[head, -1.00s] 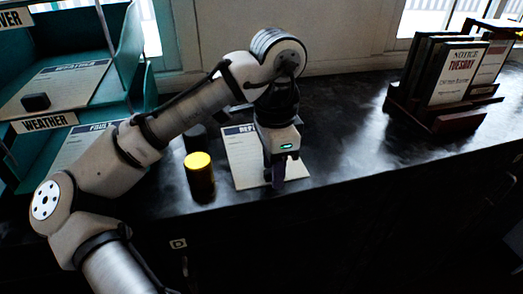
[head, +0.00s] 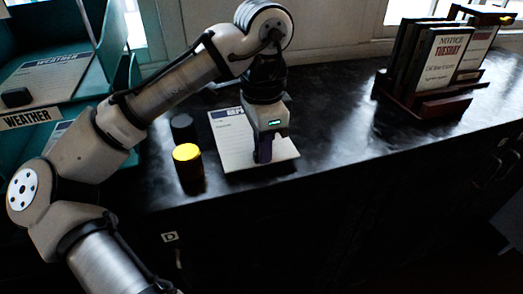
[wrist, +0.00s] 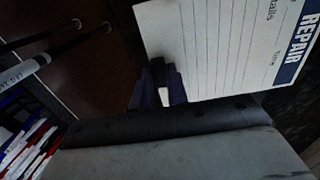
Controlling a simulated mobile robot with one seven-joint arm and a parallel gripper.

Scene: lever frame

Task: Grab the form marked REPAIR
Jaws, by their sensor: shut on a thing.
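The form marked REPAIR (head: 236,145) is a white lined sheet with a dark blue heading band. In the head view it is at the counter's front edge; I cannot tell whether it is fully clear of the top. My gripper (head: 262,156) points down and is shut on the form's near edge, and its body hides part of the sheet. In the wrist view the form (wrist: 215,45) fills the upper right with REPAIR readable, and my gripper's dark fingertips (wrist: 160,85) meet its edge.
A yellow-topped canister (head: 188,165) and a dark one (head: 182,128) stand just left of the form. A teal shelf unit (head: 120,70) labelled WEATHER is at left. A wooden rack (head: 430,100) with a TUESDAY notice stands at right. The counter between is clear.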

